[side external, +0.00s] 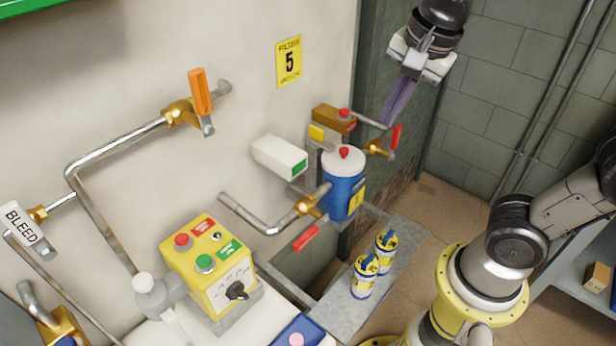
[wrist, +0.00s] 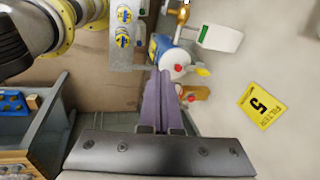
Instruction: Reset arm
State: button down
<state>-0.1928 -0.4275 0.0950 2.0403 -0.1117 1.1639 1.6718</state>
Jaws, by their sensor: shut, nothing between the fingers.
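My gripper (side external: 400,98) is at the upper right of the side external view, raised above the pipework and pointing down. Its purple fingers are together with nothing between them. In the wrist view the shut fingers (wrist: 158,90) reach toward the blue filter canister. No object is in contact with the fingers in either view. My arm's lower links and yellow base ring show at the right of the side external view.
Below my gripper are a blue canister (side external: 343,185), a red-handled valve (side external: 395,138) and a brown box (side external: 333,118). Yellow-and-blue cans (side external: 364,276) stand on a grey ledge. A yellow control box (side external: 210,265), pipes and an orange-handled valve (side external: 201,92) lie left. A shelf (wrist: 45,115) shows in the wrist view.

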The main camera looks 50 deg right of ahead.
jog(key=s+d+f+n+t, duration=0.2)
jog(key=s+f+n, duration=0.3)
jog(key=n, duration=1.1)
jog(key=s, duration=0.2)
jog(key=shift+s+d+f+n+y, duration=0.2)
jog(key=shift+s+f+n+y, duration=0.1)
jog(key=shift+s+f, duration=0.1)
